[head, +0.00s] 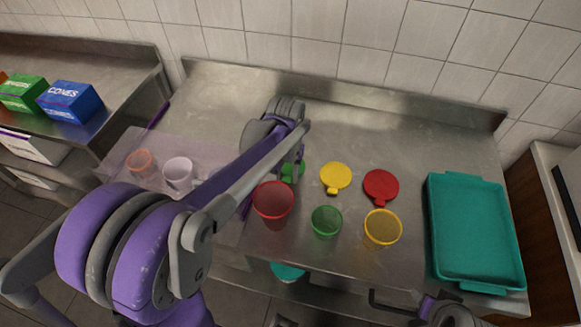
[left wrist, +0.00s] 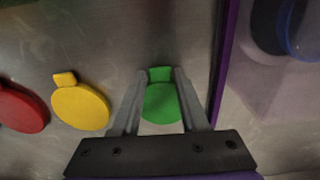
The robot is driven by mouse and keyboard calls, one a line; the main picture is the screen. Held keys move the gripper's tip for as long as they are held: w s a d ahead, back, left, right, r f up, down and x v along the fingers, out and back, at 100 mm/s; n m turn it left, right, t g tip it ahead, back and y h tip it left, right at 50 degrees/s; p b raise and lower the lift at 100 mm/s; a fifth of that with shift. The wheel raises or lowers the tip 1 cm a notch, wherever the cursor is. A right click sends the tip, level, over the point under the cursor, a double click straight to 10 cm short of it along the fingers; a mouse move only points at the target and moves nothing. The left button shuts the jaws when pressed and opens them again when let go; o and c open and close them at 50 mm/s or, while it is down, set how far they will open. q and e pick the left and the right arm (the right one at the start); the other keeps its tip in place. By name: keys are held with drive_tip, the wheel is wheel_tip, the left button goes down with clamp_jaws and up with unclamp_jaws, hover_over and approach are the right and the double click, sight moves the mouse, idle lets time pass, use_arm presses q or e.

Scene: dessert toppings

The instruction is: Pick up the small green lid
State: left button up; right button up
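The small green lid (head: 292,170) lies flat on the steel counter, partly hidden behind my left arm in the head view. In the left wrist view the green lid (left wrist: 161,102) shows with its short tab pointing away from the gripper's base. My left gripper (left wrist: 162,74) is open directly over it, with one finger on each side of the tab and narrow gaps between. I cannot tell whether the fingertips touch the counter. Part of my right arm (head: 447,311) shows at the bottom edge; its finger state is unclear.
A yellow lid (head: 335,177) and a red lid (head: 381,186) lie to the right. Red (head: 273,203), green (head: 327,221) and yellow (head: 382,229) cups stand in front. A teal tray (head: 474,284) is at far right. A clear tray (head: 126,150) with several cups is left.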

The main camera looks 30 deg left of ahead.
use_arm(q)
clamp_jaws()
drive_tip(key=shift+r, duration=0.1)
